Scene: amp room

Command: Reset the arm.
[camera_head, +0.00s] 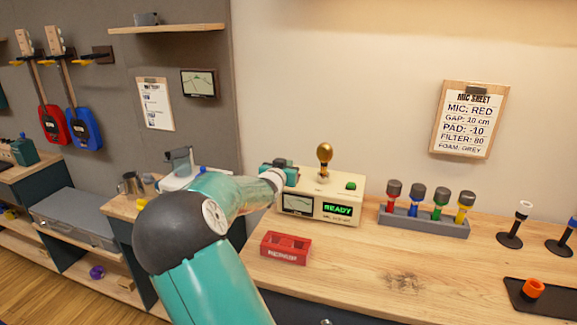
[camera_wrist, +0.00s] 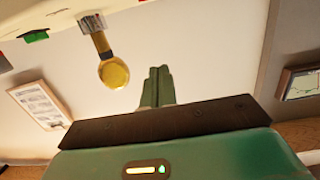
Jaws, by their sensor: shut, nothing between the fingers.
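My arm reaches from the lower left across the head view, ending in my teal gripper (camera_head: 283,168) at the left rear of the cream READY box (camera_head: 320,207). The fingers are partly hidden there. In the wrist view my gripper (camera_wrist: 157,86) shows two green fingers closed together with nothing between them. The box has a gold-topped lever (camera_head: 324,155) and a green button (camera_head: 351,185) on top. The lever's gold end also shows in the wrist view (camera_wrist: 114,73), left of the fingers and apart from them in the picture.
Two black stands (camera_head: 510,239) (camera_head: 562,246) and a black tray (camera_head: 517,300) with an orange piece are further right. The front middle of the bench is clear.

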